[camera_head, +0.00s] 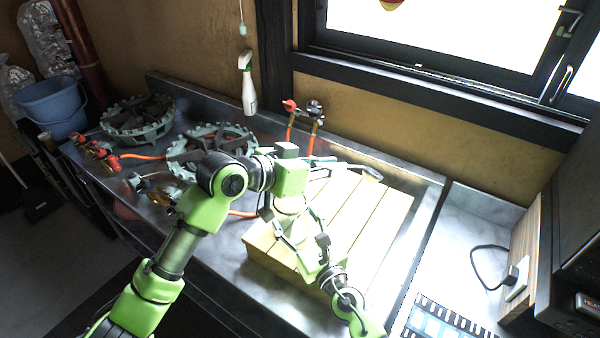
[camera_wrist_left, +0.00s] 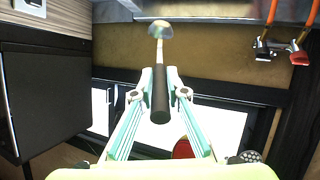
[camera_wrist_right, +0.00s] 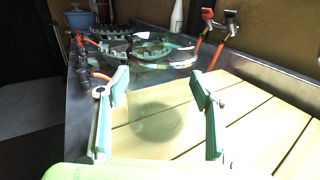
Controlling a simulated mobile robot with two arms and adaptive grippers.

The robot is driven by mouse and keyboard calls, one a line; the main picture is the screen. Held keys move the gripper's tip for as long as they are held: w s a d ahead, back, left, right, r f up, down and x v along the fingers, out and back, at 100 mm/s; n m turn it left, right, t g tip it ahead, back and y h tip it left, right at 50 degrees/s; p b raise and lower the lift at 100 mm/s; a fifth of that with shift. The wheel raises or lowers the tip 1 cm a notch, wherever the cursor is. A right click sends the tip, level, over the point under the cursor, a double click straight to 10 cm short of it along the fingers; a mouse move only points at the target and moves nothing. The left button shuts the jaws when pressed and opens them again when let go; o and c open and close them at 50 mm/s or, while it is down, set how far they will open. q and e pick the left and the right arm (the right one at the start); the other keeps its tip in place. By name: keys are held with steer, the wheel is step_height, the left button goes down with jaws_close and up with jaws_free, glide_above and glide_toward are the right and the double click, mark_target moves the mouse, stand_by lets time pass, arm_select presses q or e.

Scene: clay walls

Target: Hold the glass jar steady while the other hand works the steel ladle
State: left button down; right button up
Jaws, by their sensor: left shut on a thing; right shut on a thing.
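The steel ladle (camera_head: 372,172) is held roughly level above the slatted wooden board (camera_head: 375,215). My left gripper (camera_head: 317,163) is shut on its black handle (camera_wrist_left: 160,95), and the ladle's bowl (camera_wrist_left: 160,28) points away from the fingers. The glass jar (camera_wrist_right: 155,118) is clear and faint, between the fingers of my right gripper (camera_wrist_right: 160,88). My right gripper (camera_head: 293,228) is shut on the jar, over the board. In the head view the jar is hard to make out among the green arm parts. The jar's contents cannot be told.
Two round burners (camera_head: 137,118) stand on the steel counter at the left. A spray bottle (camera_head: 247,82) and red-handled taps (camera_head: 290,106) are by the back wall. A black cable (camera_head: 482,265) lies on the right counter. Bare steel shows right of the board.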

arm_select(q)
steer(key=shift+w+d+r+m+g+y, duration=0.15)
steer(key=shift+w+d+r+g+y, duration=0.2)
steer(key=shift+d, duration=0.25)
steer(key=shift+w+d+r+m+g+y, duration=0.1)
steer(key=shift+d+r+m+g+y, duration=0.1)
steer(key=shift+d+g+y, duration=0.3)
steer(key=shift+w+d+r+g+y, duration=0.15)
steer(key=shift+d+r+g+y, duration=0.15)
steer(key=shift+y, duration=0.15)
steer(key=shift+w+a+r+y, duration=0.1)
steer(key=shift+w+r+y, duration=0.05)
steer(key=shift+r+y, duration=0.25)
steer(key=a+r+n+g+y, duration=0.3)
steer(key=a+r+n+y, duration=0.25)
steer(key=a+r, duration=0.75)
step_height(320, 180, down, 13)
steer(key=d+y, duration=0.1)
steer(key=shift+d, duration=0.35)
steer(key=c, duration=1.9)
jaws_free()
